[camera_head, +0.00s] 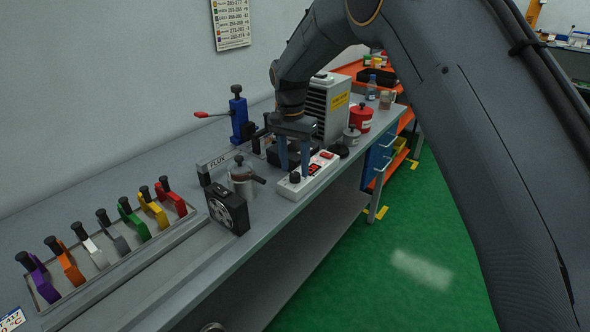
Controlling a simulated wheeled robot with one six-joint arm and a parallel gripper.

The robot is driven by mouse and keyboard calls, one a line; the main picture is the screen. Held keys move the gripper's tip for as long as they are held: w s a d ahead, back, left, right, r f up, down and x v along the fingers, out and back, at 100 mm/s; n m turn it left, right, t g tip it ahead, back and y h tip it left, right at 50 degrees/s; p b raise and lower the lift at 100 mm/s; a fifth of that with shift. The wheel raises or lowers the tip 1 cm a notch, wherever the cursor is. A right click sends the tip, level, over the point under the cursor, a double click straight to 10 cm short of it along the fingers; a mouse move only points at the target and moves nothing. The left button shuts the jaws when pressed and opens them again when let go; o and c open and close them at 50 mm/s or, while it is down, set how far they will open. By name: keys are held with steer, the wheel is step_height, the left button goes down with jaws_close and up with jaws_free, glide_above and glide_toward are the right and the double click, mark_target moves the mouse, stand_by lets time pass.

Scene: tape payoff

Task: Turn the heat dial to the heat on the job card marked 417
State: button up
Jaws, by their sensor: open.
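A white control box (318,176) with a lit red display (314,169) and a red switch (327,155) lies near the front edge of the bench. A small black dial (295,177) sits at its near end. My gripper (294,167) points down over that end of the box, its two blue fingers apart and empty. Its fingertips are close above or around the dial; I cannot tell whether they touch it. A card (12,320) at the bottom left corner is cut off by the frame; "417" and "°C" show partly, and its heat value cannot be read.
A metal pot (243,181), a black fan (228,209) and a blue clamp stand (239,115) stand near my gripper. Several coloured-handled levers (98,254) line a rack at the left. A grey ventilated unit (327,105) and red canister (360,118) stand behind. A chart (232,22) hangs on the wall.

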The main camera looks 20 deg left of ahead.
mark_target(293, 173)
steer(key=shift+a+r+b, duration=0.2)
steer(key=shift+r+b, duration=0.45)
steer(key=shift+r, duration=2.45)
